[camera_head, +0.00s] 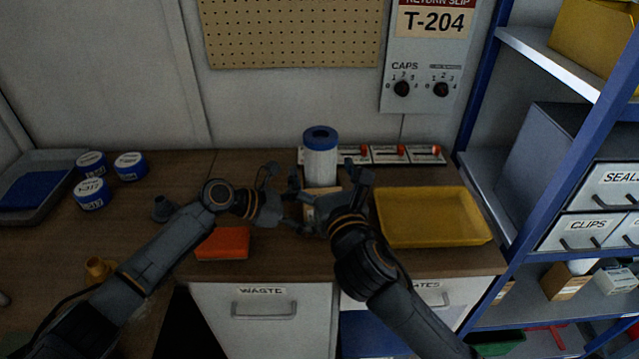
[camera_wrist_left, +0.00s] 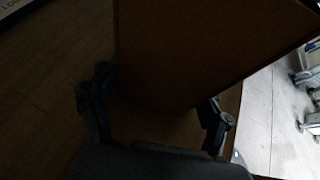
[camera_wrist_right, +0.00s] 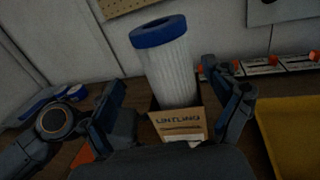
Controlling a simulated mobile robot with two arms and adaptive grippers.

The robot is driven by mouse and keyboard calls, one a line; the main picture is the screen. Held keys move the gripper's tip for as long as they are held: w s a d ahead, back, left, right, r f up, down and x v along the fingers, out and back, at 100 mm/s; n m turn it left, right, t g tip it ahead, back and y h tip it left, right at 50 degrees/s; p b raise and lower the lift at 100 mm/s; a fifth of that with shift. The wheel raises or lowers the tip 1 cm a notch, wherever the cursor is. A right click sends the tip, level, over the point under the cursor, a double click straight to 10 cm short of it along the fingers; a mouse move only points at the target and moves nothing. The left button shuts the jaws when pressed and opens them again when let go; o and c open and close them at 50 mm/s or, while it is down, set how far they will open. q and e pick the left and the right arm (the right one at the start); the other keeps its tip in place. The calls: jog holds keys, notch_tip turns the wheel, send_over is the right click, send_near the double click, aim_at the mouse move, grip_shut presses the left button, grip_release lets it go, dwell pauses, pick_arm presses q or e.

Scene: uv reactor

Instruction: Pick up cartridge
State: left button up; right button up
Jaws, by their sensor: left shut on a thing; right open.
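The cartridge (camera_head: 320,160) is a white ribbed cylinder with a blue ring cap. It stands upright in an open cardboard box at the back of the bench. In the right wrist view the cartridge (camera_wrist_right: 170,70) rises out of the box (camera_wrist_right: 180,128), which carries printed lettering. My left gripper (camera_head: 285,205) is shut on the box from the left; in the left wrist view the dark box side (camera_wrist_left: 190,60) lies between its fingers (camera_wrist_left: 155,108). My right gripper (camera_head: 335,190) is open in front of the cartridge. In the right wrist view its fingers (camera_wrist_right: 170,112) are on either side, apart from the cartridge.
A yellow tray (camera_head: 430,217) lies to the right. An orange-red block (camera_head: 223,243) is near the front edge. Several blue-lidded jars (camera_head: 91,193) and a grey tray (camera_head: 30,190) are at the left. Red-switched panels (camera_head: 390,154) line the back. A blue-framed shelf (camera_head: 590,130) stands at right.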

jog(key=x, duration=0.5)
jog(key=shift+w+d+r, duration=0.15)
jog(key=shift+w+d, duration=0.05)
jog(key=shift+d, duration=0.15)
jog(key=shift+c, duration=0.2)
grip_shut()
